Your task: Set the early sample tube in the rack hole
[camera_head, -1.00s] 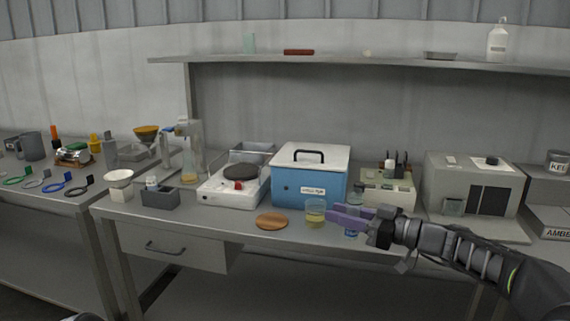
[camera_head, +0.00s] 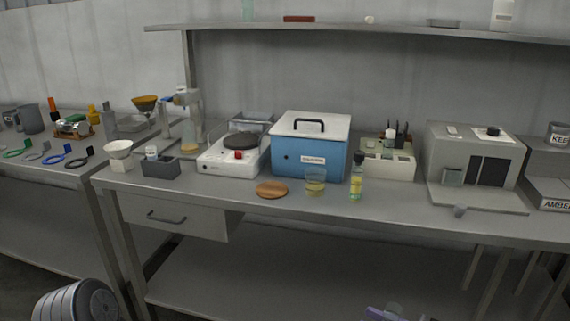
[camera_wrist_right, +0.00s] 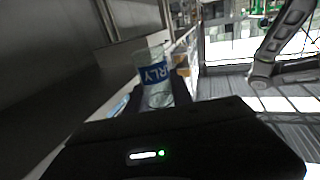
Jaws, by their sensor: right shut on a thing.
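My right gripper (camera_head: 384,315), with purple fingers, is at the bottom edge of the head view, below and in front of the bench. It is shut on the early sample tube, a clear tube (camera_wrist_right: 158,92) with a blue label whose visible letters end in "RLY" in the right wrist view. The tube's clear top (camera_head: 394,308) shows beside the fingers in the head view. An off-white block (camera_head: 388,168) with dark openings, perhaps the rack, stands at the back of the bench, right of the blue box. My left gripper is not in view.
A beaker of yellow liquid (camera_head: 315,184), a dropper bottle (camera_head: 356,186) and a wooden disc (camera_head: 271,189) stand near the bench front. A blue box (camera_head: 308,165) is behind them. Bench front between bottle and cup is clear.

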